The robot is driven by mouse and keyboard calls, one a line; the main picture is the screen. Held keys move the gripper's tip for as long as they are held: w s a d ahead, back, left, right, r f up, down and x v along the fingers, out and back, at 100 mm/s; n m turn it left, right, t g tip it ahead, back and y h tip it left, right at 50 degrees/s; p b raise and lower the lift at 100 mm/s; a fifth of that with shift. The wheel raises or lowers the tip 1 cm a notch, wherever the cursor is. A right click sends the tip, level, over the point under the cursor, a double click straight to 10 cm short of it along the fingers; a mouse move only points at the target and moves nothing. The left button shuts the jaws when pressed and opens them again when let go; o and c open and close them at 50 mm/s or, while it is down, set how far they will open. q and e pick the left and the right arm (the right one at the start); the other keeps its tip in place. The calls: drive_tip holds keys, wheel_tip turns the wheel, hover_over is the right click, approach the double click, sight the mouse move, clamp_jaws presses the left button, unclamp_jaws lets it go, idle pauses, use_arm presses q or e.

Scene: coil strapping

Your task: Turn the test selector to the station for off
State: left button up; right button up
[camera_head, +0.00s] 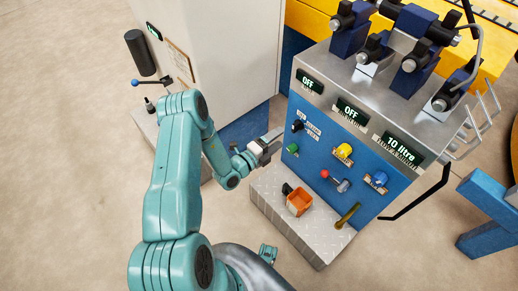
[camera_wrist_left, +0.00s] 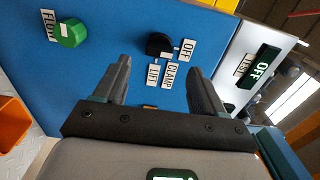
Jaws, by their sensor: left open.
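The selector is a black knob (camera_head: 297,125) at the upper left of the blue panel. In the left wrist view the black knob (camera_wrist_left: 158,43) has OFF, CLAMP and LIFT labels around it; I cannot tell which one it points at. A display marked TEST (camera_wrist_left: 261,70) reads OFF in that view; it also shows at the panel's top left (camera_head: 309,81). My left gripper (camera_head: 270,146) is open and empty, left of the panel. In the wrist view its fingers (camera_wrist_left: 160,70) are spread below the knob, apart from it. My right gripper is not in view.
A green knob (camera_wrist_left: 70,33) sits beside the selector. A white cabinet (camera_head: 238,50) stands behind.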

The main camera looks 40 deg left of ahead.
use_arm(q)
drive_tip(key=s+p, duration=0.1)
drive_tip(key=s, duration=0.8)
drive_tip(key=shift+a, duration=0.3)
